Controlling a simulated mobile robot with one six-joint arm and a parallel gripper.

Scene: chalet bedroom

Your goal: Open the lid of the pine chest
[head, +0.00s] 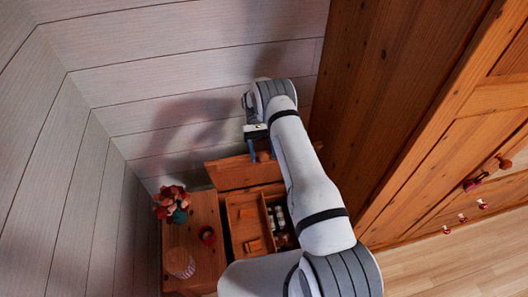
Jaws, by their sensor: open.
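The pine chest (226,224) stands against the plank wall, left of my arm. Its lid (230,175) is raised and leans back towards the wall, so the inside shows. Inside are a tray-like compartment and a narrower one with small items. My gripper (262,155) is at the upper edge of the lid, with blue fingers apart. A round brown thing, perhaps a knob, shows between or behind the fingers. I cannot tell whether the fingers touch the lid. My arm hides the right part of the chest and lid.
A wooden stand (186,240) left of the chest holds red flowers in a teal vase (179,215), a small red pot (207,235) and a pale ribbed object (180,263). A tall wooden wardrobe (400,100) rises close on the right. Bare floor (460,258) shows at lower right.

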